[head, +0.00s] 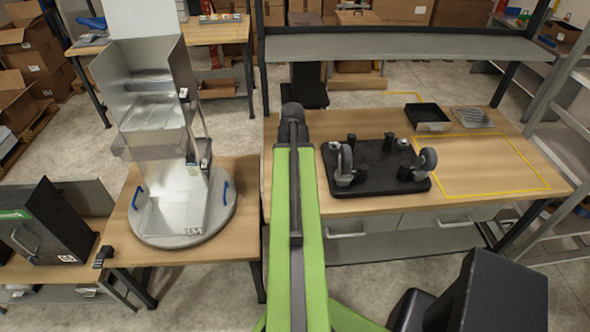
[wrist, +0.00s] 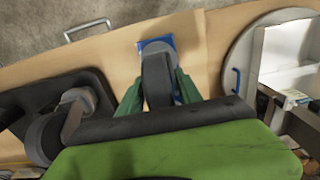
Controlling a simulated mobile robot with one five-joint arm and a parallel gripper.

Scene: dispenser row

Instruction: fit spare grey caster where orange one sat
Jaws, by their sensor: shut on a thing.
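In the wrist view, the green fingers of my gripper (wrist: 158,92) are shut on a caster with a dark grey wheel (wrist: 157,75). A blue-edged plate (wrist: 157,44) shows past the wheel; I cannot tell if it belongs to the caster. The caster is over the wooden table, apart from the black base. In the head view my arm hides gripper and caster. The black base (head: 372,187) lies on the table right of my arm. It bears a grey-wheeled caster (head: 345,164) at front left and another (head: 425,160) at front right. Small dark pieces stand toward its back. No orange caster shows.
A black open tray (head: 428,126) and a grey ribbed tray (head: 473,118) lie at the back right. The yellow-outlined area (head: 480,175) is mostly clear. A shelf (head: 400,47) spans above the back. A round turntable (head: 222,222) bearing a metal housing stands left.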

